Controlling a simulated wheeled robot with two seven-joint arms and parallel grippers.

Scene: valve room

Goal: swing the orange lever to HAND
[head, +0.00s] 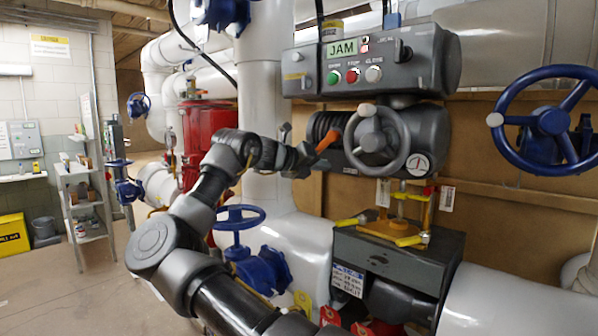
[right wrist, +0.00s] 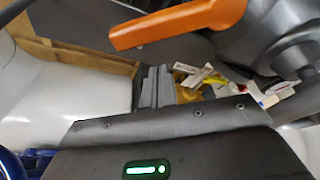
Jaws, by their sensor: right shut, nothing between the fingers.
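The orange lever (head: 328,140) sticks out on the left side of the grey actuator housing (head: 430,135), beside the grey handwheel (head: 377,142). My right gripper (head: 304,154) is just left of the lever in the head view. Its fingers (right wrist: 156,86) are together and hold nothing, below the lever in the right wrist view. I cannot tell whether they touch it. Any HAND mark is not readable. My left gripper is not in view.
A grey control box (head: 365,65) with a green JAM label and push buttons sits above the lever. A blue handwheel (head: 550,120) is at the right, another (head: 236,217) below my arm. White pipes (head: 262,100) stand behind. Floor at the left (head: 60,280) is clear.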

